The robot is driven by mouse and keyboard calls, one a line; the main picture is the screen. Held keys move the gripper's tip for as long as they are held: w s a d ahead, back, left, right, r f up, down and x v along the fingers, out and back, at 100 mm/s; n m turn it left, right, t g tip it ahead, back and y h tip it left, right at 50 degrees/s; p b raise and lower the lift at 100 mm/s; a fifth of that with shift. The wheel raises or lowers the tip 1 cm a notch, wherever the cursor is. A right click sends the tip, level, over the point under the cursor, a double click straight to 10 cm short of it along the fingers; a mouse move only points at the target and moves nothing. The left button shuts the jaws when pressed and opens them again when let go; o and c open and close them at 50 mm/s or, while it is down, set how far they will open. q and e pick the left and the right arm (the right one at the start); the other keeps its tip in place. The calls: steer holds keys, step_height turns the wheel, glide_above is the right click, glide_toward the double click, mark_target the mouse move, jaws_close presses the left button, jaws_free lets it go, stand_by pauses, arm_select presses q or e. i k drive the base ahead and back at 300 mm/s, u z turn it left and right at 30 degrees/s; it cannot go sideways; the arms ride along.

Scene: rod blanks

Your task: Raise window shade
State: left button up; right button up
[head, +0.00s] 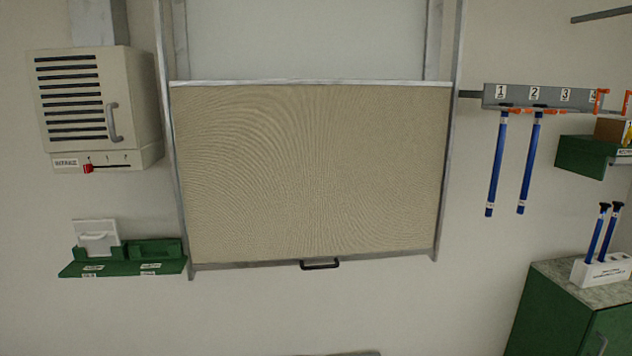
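The window shade (312,170) is a beige woven panel in a grey metal frame with side rails. It covers the lower part of the window, and a pale pane (305,40) shows above its top bar. A small dark handle (319,265) sits at the middle of the shade's bottom bar. Neither of my grippers is in the head view.
A beige louvred box (85,95) with a red slider hangs at the left above a green shelf (125,265). At the right are a numbered rack (535,97) with two blue rods, and a green cabinet (560,315). The wall below the shade is clear.

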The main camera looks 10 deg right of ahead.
mark_target(274, 172)
steer(key=u, duration=0.6)
steer(key=i, duration=1.1)
steer(key=z, duration=0.65)
